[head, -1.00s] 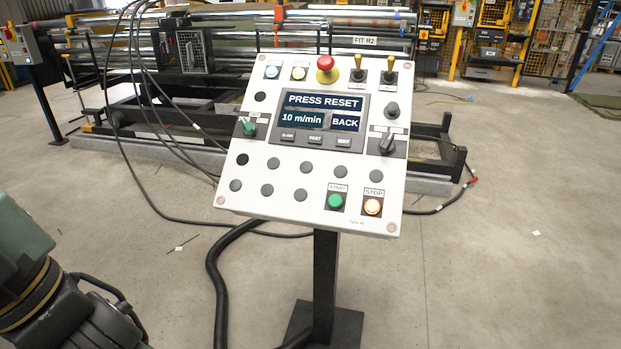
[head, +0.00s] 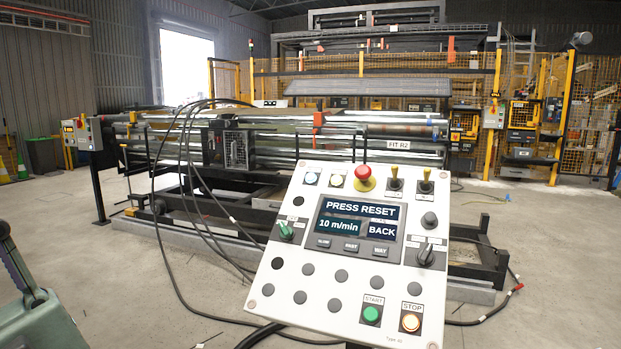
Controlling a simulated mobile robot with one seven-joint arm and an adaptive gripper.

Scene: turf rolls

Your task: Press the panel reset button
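The white control panel (head: 290,285) stands tilted on its post at the lower middle of the head view. Its screen (head: 359,218) reads "PRESS RESET", "10 m/min" and "BACK". A red mushroom button (head: 363,172) on a yellow base sits at the top. Part of my arm shows at the lower left; my gripper is out of view.
A roller machine (head: 270,140) on a dark frame stands behind the panel. Black cables (head: 165,240) hang from it to the floor left of the panel. Yellow mesh fencing (head: 400,75) runs along the back. Concrete floor (head: 110,270) is open at the left.

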